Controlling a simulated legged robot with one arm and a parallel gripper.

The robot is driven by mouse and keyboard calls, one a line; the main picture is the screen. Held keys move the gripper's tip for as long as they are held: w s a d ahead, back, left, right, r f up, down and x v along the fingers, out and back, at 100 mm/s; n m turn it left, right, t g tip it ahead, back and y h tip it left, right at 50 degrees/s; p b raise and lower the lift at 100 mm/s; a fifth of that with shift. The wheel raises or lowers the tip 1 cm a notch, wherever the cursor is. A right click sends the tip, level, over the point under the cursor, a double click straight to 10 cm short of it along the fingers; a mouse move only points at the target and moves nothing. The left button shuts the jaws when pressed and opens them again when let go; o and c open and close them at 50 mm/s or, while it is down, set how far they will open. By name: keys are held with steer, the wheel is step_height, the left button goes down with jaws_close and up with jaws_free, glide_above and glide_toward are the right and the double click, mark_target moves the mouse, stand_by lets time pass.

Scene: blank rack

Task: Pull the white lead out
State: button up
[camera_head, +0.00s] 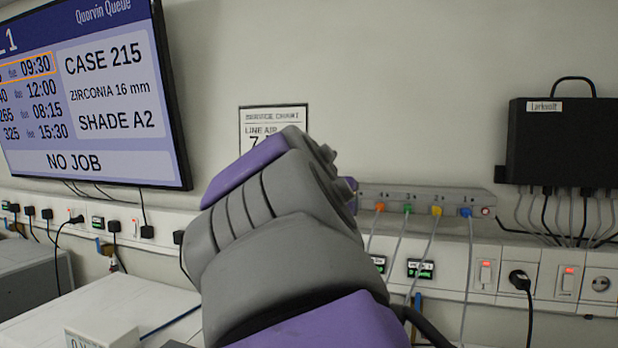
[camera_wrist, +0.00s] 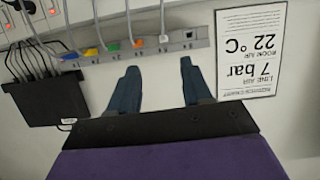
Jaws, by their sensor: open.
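The white lead (camera_wrist: 162,20) shows in the wrist view, running from the top edge down to a white plug on the grey port strip (camera_wrist: 95,58). To its left, orange, green, yellow and blue plugs sit in the same strip. My gripper (camera_wrist: 159,66) is open and empty, its two dark blue fingers pointing at the strip. The white plug lies between the finger lines, a little beyond the tips, and apart from them. In the head view the strip (camera_head: 455,199) shows its coloured plugs. My arm hides the white lead and my gripper there.
A black box (camera_head: 562,140) with several cables hangs on the wall at the right. A wall screen (camera_head: 90,100) is at the left. A service chart (camera_wrist: 249,50) is beside the strip. Sockets and switches (camera_head: 486,275) line the trunking below. A white bench top is at lower left.

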steer(key=shift+t, duration=0.3)
steer(key=x, duration=0.5)
steer(key=r+p+x, duration=0.1)
steer(key=x, duration=1)
steer(key=shift+w+d+r+p, duration=0.1)
steer(key=shift+w+p, duration=0.3)
steer(key=shift+w, duration=0.1)
steer(key=shift+w+d, duration=0.25)
steer(key=shift+w, duration=0.05)
steer(key=shift+a, duration=0.15)
steer(key=shift+a, duration=0.15)
steer(key=c, duration=0.4)
steer(key=shift+s, duration=0.1)
jaws_close()
steer(key=shift+s, duration=0.15)
